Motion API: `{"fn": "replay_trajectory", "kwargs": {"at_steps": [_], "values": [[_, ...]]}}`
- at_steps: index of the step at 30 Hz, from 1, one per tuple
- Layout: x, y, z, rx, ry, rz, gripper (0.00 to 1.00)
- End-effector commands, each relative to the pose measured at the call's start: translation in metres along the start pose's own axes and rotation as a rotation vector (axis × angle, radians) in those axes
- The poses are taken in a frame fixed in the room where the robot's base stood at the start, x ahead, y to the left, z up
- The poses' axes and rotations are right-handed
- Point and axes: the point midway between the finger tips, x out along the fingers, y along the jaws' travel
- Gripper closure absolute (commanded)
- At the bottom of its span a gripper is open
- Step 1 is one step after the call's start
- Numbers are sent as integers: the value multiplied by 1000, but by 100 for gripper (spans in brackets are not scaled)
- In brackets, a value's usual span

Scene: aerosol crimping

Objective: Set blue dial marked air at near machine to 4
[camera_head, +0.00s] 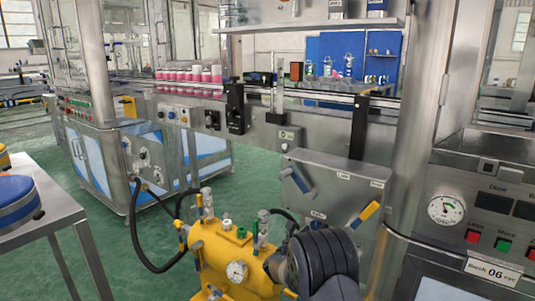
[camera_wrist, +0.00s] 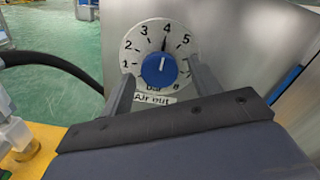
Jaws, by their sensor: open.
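The blue dial (camera_wrist: 160,69) sits on a round grey plate with printed numbers, on a metal panel in the wrist view. The label (camera_wrist: 154,99) under it reads "Air out", with "bar" above that. Its thin black pointer points up, at or very close to the 4. My gripper (camera_wrist: 161,70) is open, one finger at the left and one at the right of the knob. I cannot tell whether the fingers touch it. In the head view my dark arm (camera_head: 325,262) covers this area, and I cannot make out the dial or the fingertips.
A yellow tank (camera_head: 215,258) with a gauge, valves and a black hose stands left of my arm. Blue and yellow levers (camera_head: 368,211) stick out from the machine's panel. A metal table (camera_head: 45,215) is at the left. Green floor between is free.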

Motion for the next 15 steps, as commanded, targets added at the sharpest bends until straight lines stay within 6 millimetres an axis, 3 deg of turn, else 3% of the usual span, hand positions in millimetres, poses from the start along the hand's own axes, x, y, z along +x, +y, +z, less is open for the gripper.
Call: {"fn": "replay_trajectory", "kwargs": {"at_steps": [14, 15], "values": [[0, 3, -4, 325, 0, 0, 41], [-7, 1, 2, 330, 1, 3, 41]]}}
